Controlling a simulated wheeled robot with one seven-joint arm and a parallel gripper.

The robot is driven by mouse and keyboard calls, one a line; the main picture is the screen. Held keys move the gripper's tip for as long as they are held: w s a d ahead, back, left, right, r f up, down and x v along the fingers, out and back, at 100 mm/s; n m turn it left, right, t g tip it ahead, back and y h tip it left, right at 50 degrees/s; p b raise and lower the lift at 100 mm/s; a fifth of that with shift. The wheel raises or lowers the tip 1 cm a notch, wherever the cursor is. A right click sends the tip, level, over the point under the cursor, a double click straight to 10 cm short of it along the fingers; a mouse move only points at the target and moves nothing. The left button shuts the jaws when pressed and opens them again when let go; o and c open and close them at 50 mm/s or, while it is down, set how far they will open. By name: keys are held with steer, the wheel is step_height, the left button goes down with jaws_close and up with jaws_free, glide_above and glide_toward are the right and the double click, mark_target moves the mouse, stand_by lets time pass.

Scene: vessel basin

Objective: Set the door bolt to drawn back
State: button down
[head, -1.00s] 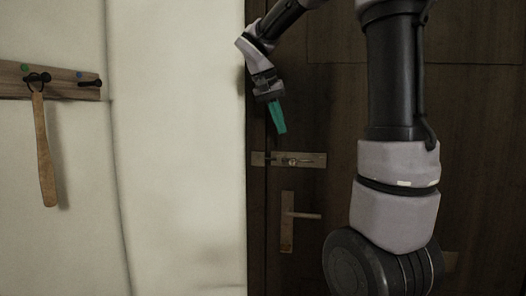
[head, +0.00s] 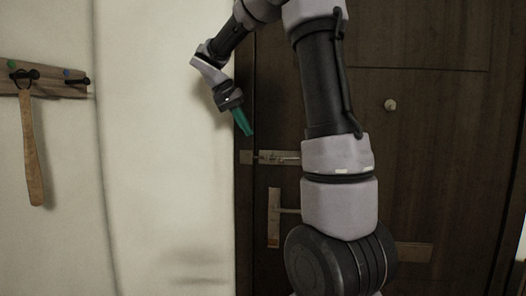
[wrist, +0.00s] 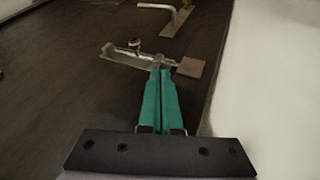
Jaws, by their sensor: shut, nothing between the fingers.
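The door bolt (head: 268,157) is a metal plate with a bar, mounted level on the dark door near its left edge. A small keeper plate (head: 245,157) sits to its left on the frame. In the wrist view the bolt plate (wrist: 128,57) carries a round knob (wrist: 134,43), and the keeper (wrist: 190,67) lies to its right. My gripper (head: 248,134) has green fingers and is shut and empty, just above the keeper end of the bolt. In the wrist view its fingertips (wrist: 160,73) overlap the gap between plate and keeper, so I cannot tell how far the bar reaches. I see no contact.
A lever handle (head: 275,212) on an upright plate sits below the bolt. A pale wall (head: 170,150) lies left of the frame. A wooden rack (head: 60,86) with a hanging wooden-handled tool (head: 32,150) is at far left. My arm covers part of the door.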

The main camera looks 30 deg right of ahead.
glide_toward(272, 159)
step_height(272, 159, down, 4)
steer(key=shift+a+r, duration=0.2)
steer(key=s+d, duration=0.1)
steer(key=d+f, duration=0.1)
steer(key=shift+s+d, duration=0.35)
steer(key=shift+s+d+f, duration=0.15)
steer(key=shift+s+d, duration=0.1)
steer(key=shift+d, duration=0.05)
steer(key=shift+s+d, duration=0.5)
steer(key=shift+d, duration=0.25)
steer(key=shift+s+d, duration=0.55)
steer(key=shift+d, duration=0.25)
steer(key=shift+s+d, duration=0.5)
steer(key=shift+d, duration=0.25)
steer(key=shift+w, duration=0.1)
